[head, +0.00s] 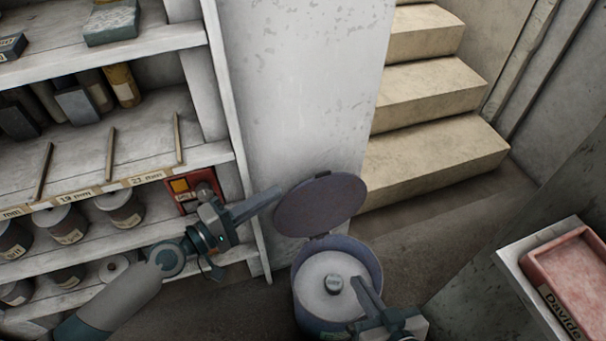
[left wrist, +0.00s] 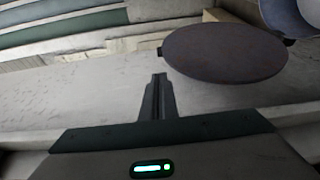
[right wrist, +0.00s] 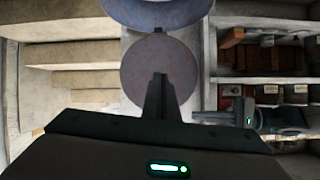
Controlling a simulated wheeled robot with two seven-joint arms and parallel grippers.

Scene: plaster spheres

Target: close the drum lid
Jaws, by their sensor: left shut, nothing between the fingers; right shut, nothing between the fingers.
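The drum (head: 376,262) stands on the floor with a blue-grey rim and a white inside that has a small dark knob in it. Its round purple-brown lid (head: 322,204) stands open, tilted up at the hinge on the far side. The lid also shows in the left wrist view (left wrist: 225,52) and the right wrist view (right wrist: 160,72). My left gripper (head: 276,192) is shut and empty, its tips just left of the lid's edge. My right gripper (head: 356,282) is shut and empty, in front of the drum opening in the head view.
Shelves with cans and boxes (head: 66,223) fill the left side, with a red switch box (head: 186,190) near my left arm. A pale wall panel (head: 310,90) is behind the lid. Steps (head: 430,140) rise behind right. A pink tray (head: 572,275) sits at far right.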

